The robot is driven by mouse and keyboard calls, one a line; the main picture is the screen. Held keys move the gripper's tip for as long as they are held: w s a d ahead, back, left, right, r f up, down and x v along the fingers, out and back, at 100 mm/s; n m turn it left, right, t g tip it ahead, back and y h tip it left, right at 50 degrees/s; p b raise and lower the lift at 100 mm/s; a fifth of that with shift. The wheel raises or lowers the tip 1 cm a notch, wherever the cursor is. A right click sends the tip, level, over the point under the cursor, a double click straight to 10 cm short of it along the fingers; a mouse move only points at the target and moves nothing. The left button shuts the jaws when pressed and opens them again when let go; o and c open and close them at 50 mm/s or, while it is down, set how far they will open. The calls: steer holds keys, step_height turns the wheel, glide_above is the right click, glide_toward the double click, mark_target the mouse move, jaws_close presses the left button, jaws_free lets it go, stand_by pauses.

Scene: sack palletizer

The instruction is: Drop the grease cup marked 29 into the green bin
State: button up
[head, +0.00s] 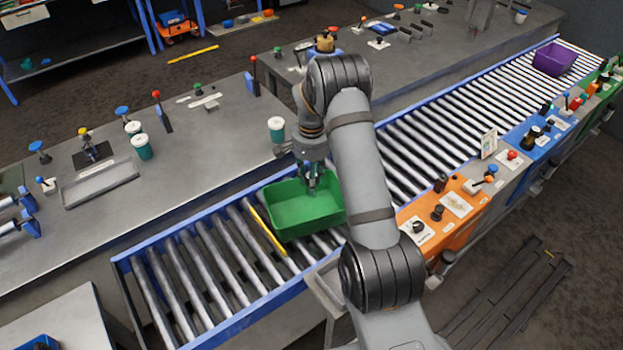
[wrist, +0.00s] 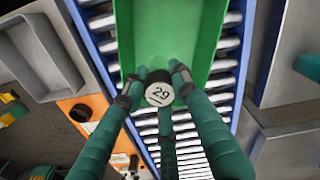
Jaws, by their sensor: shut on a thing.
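The grease cup marked 29 (wrist: 159,94) has a white lid with the number showing in the wrist view. My gripper (wrist: 158,84) is shut on it, with its dark green fingers around the cup. The green bin (head: 290,232) rests on the roller conveyor, open side up. In the head view my gripper (head: 312,182) points down over the bin's upper right part; the held cup is hard to make out there. In the wrist view the bin (wrist: 160,35) lies beyond the cup. I cannot tell how far the cup is above the bin floor.
Similar white-lidded cups stand on the left bench, one near the bin (head: 277,128) and others further left (head: 141,147). A purple bin (head: 553,58) sits at the conveyor's far end. An orange control panel (head: 445,218) is at right.

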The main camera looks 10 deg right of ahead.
steer(key=o, duration=1.2)
steer(key=shift+o, duration=0.2)
step_height(320, 180, up, 12)
step_height(320, 180, down, 12)
steer(key=shift+r, duration=0.15)
step_height(320, 180, up, 4)
steer(key=p, duration=0.3)
steer(key=shift+r, duration=0.25)
